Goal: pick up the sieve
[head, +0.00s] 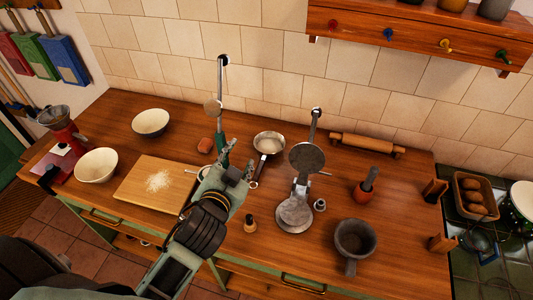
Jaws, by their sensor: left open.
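The sieve (268,138), a round shallow bowl with a light rim, sits on the wooden counter (340,190) near the middle of the head view. Its handle runs down and left toward a small ring beside my left gripper. My left gripper (238,158) is open, just left of the sieve and its handle. It looks empty, and I cannot tell whether it touches the handle. My right gripper is not in view.
A cutting board (135,190) with flour lies left. A tall metal stand (221,90) rises behind my gripper. A rolling pin (365,145) lies by the tiled wall.

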